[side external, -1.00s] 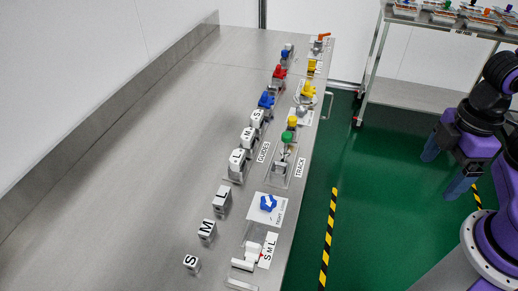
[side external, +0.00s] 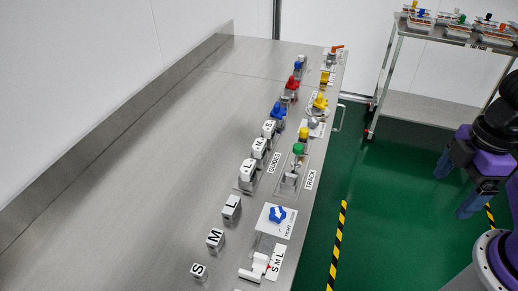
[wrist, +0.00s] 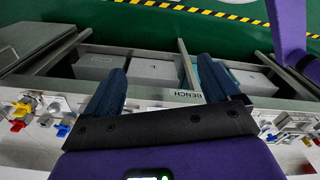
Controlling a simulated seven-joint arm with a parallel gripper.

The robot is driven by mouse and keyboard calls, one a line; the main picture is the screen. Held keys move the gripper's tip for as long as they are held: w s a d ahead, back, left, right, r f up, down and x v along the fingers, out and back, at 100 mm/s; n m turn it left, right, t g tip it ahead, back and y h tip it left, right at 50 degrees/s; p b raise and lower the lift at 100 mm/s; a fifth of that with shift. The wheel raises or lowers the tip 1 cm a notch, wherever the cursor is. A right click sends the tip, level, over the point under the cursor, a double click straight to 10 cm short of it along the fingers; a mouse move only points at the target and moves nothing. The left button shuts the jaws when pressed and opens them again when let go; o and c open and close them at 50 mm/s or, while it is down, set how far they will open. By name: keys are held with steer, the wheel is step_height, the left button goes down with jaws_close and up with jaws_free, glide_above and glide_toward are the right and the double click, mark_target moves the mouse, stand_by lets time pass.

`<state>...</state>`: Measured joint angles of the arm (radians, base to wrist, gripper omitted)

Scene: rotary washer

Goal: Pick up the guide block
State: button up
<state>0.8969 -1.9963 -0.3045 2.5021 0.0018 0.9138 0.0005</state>
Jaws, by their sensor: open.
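White blocks lettered L (side external: 247,172), M (side external: 259,148) and S (side external: 269,128) stand in a row beside the GUIDES label (side external: 274,163) on the steel bench in the side view. A second set of white blocks, L (side external: 231,207), M (side external: 215,239) and S (side external: 199,271), stands apart on the bare bench nearer the camera. I cannot tell which one is the named guide block. My gripper (side external: 456,190) is open and empty, off the bench to the right over the green floor. In the wrist view my gripper (wrist: 162,66) has its blue fingers spread, with no block between them.
The bench (side external: 130,170) is clear on its left, with a raised back edge. Its right side carries a blue star knob (side external: 277,214), a green knob (side external: 298,149), and red, blue and yellow fittings. A cart with trays (side external: 458,30) stands at the back right.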

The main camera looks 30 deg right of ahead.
steer(key=w+a+r+m, duration=0.1)
steer(key=w+a+r, duration=0.2)
steer(key=w+a, duration=0.7)
steer(key=m, duration=0.3)
glide_above(259, 144)
step_height(259, 144, down, 2)
steer(key=f, duration=1)
steer(key=shift+w+d+f, duration=0.1)
steer(key=shift+d+f, duration=0.1)
steer(key=shift+f, duration=0.05)
steer(key=shift+a+f, duration=0.15)
steer(key=shift+f, duration=3.05)
